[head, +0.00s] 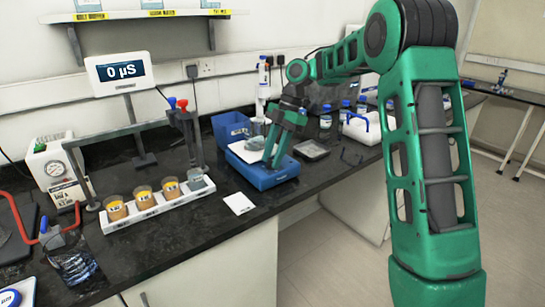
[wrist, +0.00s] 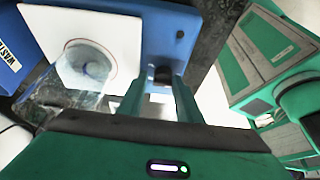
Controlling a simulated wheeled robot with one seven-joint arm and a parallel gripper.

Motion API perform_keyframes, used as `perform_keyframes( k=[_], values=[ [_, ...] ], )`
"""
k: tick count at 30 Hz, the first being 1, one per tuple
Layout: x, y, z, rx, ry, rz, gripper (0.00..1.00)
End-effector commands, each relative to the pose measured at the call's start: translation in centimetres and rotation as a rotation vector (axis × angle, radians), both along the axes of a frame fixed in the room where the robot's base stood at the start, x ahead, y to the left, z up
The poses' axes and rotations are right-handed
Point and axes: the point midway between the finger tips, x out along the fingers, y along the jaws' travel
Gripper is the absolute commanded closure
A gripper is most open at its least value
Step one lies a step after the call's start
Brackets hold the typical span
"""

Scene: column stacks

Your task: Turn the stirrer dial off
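The stirrer is a blue box (head: 266,174) with a white top plate, standing on the black bench in the head view. In the wrist view its blue body (wrist: 172,18) and white plate (wrist: 125,20) fill the upper middle. A dark dial (wrist: 163,75) shows on its edge. My gripper (wrist: 163,84) has its two green fingers on either side of the dial, with narrow gaps seeming to show. It is open, and contact is hard to tell. In the head view my gripper (head: 276,160) points down at the stirrer and hides the dial.
A clear beaker (wrist: 85,68) is on the plate. A blue bin (head: 230,130) stands behind left, a dark tray (head: 311,149) to the right. A white card (head: 238,203) and a rack of cups (head: 158,206) lie left. The bench's front edge is close.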

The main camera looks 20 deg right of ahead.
Motion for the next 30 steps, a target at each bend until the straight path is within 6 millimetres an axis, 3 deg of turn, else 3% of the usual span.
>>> perform_keyframes(
  k=[8, 30],
  values=[
    [-0.1, -0.1, 0.4, 0.001, 0.003, 0.003, 0.68],
    [1.3, -3.3, 8.2, 0.001, 0.005, 0.002, 0.68]
  ],
)
